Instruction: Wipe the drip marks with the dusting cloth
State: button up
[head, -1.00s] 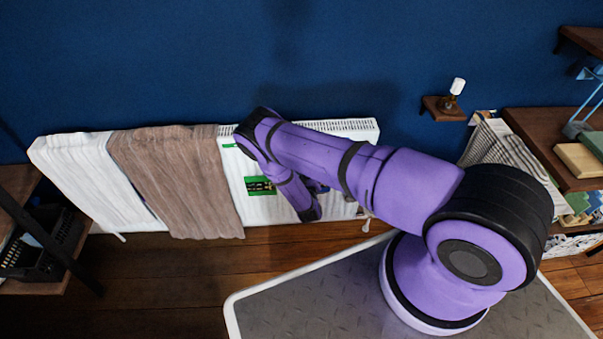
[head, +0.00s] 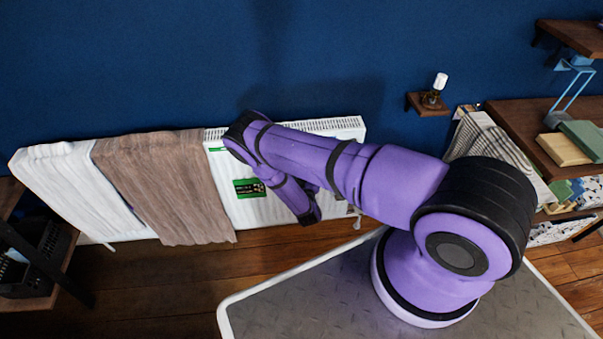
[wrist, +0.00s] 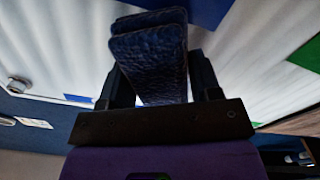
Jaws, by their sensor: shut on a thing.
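My gripper (wrist: 161,84) is shut on a dark blue, folded, textured cloth (wrist: 149,58), which sticks out beyond the fingers in the wrist view. The white radiator (head: 228,210) stands against the blue wall, and its ribbed white front fills much of the wrist view behind the cloth (wrist: 255,60). I cannot tell whether the cloth touches it. In the head view my arm hides the gripper and cloth. I cannot make out clear drip marks; the radiator front under my arm is partly hidden.
A brown towel (head: 165,190) and a white towel (head: 70,190) hang over the radiator's left part. A green label (head: 249,188) is on its front. A small wall shelf with a lamp (head: 432,100) and a wooden shelf unit (head: 520,118) stand right. A dark basket (head: 35,255) is lower left.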

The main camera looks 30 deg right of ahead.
jog(key=shift+v, duration=2.75)
